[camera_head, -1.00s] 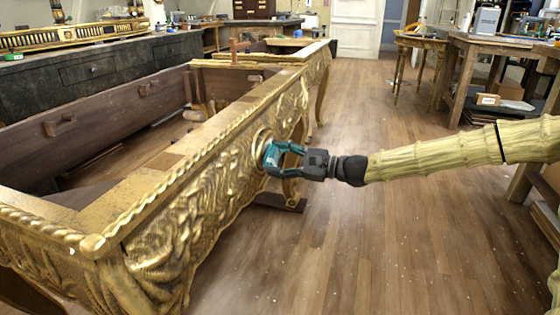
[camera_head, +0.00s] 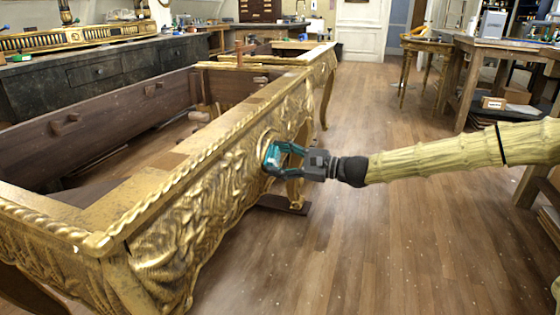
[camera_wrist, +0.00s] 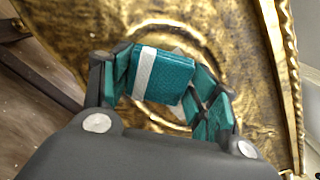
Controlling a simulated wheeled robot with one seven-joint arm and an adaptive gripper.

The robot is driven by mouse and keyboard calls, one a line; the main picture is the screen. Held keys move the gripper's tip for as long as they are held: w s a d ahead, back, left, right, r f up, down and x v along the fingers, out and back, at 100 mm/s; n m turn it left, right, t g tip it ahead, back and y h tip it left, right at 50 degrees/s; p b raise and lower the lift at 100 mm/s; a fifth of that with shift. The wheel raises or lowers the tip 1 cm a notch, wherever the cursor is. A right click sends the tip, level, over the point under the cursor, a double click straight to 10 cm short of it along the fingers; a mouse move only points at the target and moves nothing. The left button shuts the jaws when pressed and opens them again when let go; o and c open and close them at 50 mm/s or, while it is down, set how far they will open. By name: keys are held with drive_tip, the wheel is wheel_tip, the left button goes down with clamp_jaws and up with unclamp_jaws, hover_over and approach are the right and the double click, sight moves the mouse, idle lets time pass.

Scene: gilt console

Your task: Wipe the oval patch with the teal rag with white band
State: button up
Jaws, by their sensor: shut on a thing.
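The teal rag with a white band (camera_wrist: 175,78) is held between the fingers of my gripper (camera_head: 275,157). In the wrist view the rag lies in front of a round moulded ring on the gilt carved face. The oval patch (camera_wrist: 160,38) appears to be the area inside this ring, and the rag and fingers cover much of it. In the head view the rag (camera_head: 271,155) is at the oval medallion on the console's outer side. The rag looks touching or very close to the surface; I cannot tell which.
The gilt console frame (camera_head: 222,135) fills the left and middle, with carved sides and an open wooden inside. Its legs stand on the wooden floor (camera_head: 400,235). A workbench (camera_head: 490,70) and a gilt side table (camera_head: 424,45) stand at the back right. The floor between is clear.

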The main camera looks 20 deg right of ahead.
sight(281, 154)
drive_tip(key=w+d+p, duration=0.1)
drive_tip(key=w+d, duration=0.3)
drive_tip(key=w, duration=0.2)
drive_tip(key=shift+w+d+p, duration=0.35)
drive_tip(key=shift+w+p, duration=0.05)
idle(0.6)
drive_tip(key=shift+s+a+b, duration=0.25)
drive_tip(key=shift+s+a, duration=0.5)
drive_tip(key=shift+s, duration=0.2)
drive_tip(key=shift+s+a+b, duration=0.25)
drive_tip(key=shift+s+a, duration=0.45)
drive_tip(key=shift+s, duration=0.2)
drive_tip(key=shift+s+a+b, duration=0.35)
drive_tip(key=shift+s+a, duration=0.2)
drive_tip(key=shift+s, duration=0.35)
drive_tip(key=shift+s+a+b, duration=0.3)
drive_tip(key=shift+s+a, duration=0.25)
drive_tip(key=shift+s, duration=0.3)
drive_tip(key=shift+r, duration=0.15)
